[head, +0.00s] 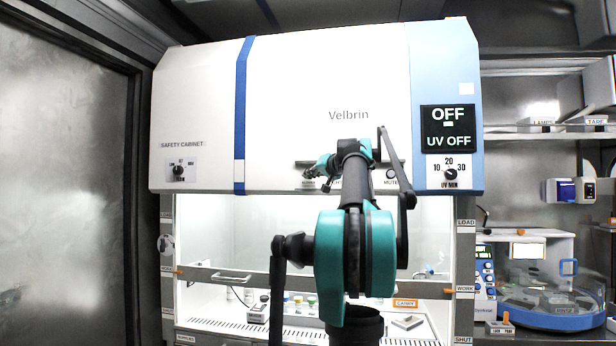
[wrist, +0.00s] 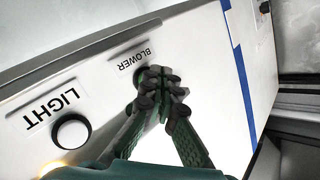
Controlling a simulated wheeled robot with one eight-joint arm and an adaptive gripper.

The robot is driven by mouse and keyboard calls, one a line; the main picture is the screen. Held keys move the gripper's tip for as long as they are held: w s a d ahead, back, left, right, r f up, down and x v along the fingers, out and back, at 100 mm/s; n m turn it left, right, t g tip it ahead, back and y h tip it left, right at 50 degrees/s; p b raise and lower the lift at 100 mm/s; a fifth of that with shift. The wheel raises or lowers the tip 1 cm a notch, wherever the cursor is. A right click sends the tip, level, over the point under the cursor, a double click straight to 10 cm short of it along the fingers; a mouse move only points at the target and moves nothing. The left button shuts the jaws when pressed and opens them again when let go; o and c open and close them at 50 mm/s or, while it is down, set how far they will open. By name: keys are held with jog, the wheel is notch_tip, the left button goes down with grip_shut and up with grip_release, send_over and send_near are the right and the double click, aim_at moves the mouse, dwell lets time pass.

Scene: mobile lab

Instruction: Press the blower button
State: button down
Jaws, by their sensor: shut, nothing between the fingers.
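The white safety cabinet (head: 290,70) fills the middle of the head view, with a row of labelled buttons along the lower edge of its front. The BLOWER label (wrist: 134,58) shows upside down in the wrist view. My gripper (wrist: 160,78) is shut and empty, its fingertips right beside that label. In the head view my gripper (head: 318,171) is at the button strip, left of the panel's middle. The cabinet display (head: 449,128) reads OFF and UV OFF.
A LIGHT button (wrist: 71,132) is a round white knob near the blower label. A MUTE button (head: 391,173) sits farther right on the strip. A UV timer dial (head: 451,173) and a left dial (head: 179,171) flank the panel. The raised sash rail (head: 230,277) crosses below.

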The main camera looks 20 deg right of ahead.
jog(key=shift+w+d, duration=0.15)
jog(key=shift+w, duration=0.05)
dwell(0.3)
jog(key=shift+s, duration=0.1)
jog(key=shift+s+a, duration=0.55)
jog(key=shift+s, duration=0.1)
jog(key=shift+s+a, duration=0.7)
jog(key=shift+s, duration=0.35)
jog(key=shift+s+a, duration=0.7)
jog(key=shift+s, duration=0.35)
